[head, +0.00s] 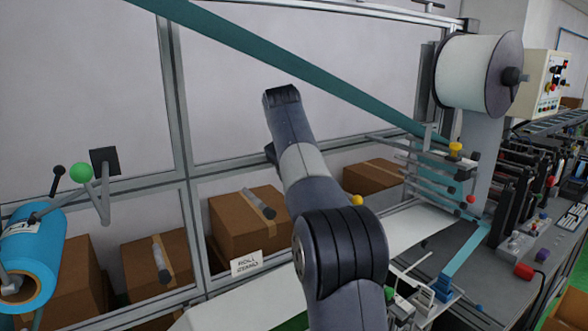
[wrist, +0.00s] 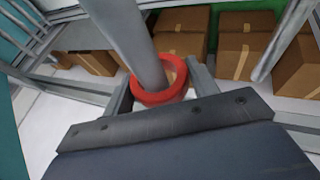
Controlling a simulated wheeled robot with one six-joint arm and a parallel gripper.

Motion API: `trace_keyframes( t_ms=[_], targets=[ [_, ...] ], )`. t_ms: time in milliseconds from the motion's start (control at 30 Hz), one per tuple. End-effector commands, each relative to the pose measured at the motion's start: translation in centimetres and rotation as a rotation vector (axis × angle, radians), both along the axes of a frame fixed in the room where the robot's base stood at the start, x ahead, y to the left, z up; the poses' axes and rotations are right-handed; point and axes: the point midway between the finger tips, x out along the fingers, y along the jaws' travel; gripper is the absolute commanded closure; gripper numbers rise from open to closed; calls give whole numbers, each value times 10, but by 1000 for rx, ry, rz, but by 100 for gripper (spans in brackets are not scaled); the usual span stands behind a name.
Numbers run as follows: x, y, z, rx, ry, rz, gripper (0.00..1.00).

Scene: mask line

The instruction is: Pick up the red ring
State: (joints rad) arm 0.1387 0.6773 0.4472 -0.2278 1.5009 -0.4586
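The red ring (wrist: 152,98) is in the middle of the wrist view, with a grey pole (wrist: 133,38) running down into its opening. Brown cardboard shows through the rest of the opening. My gripper (wrist: 161,82) has one finger on each side of the ring, very close to its outer wall. I cannot tell whether the fingers press on it or stand just apart. In the head view my arm rises through the middle of the picture, and neither the ring nor my fingertips can be made out there.
Brown boxes (head: 238,221) stand behind a grey metal frame (head: 187,165). A teal web (head: 290,67) slants across above my arm. At the right are a large white roll (head: 470,75) and a machine bench. A blue roll (head: 32,250) is at the left.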

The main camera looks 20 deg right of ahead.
Motion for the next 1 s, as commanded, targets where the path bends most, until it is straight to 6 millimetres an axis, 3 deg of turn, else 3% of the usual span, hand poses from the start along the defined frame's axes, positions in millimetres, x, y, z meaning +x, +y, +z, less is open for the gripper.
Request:
trace_keyframes(
  t_ms=[300,767,1000],
  targets=[
    [0,0,0,0,0,0,70],
    [0,0,6,0,0,0,70],
    [-29,-6,2,-1,-2,-1,70]
  ],
)
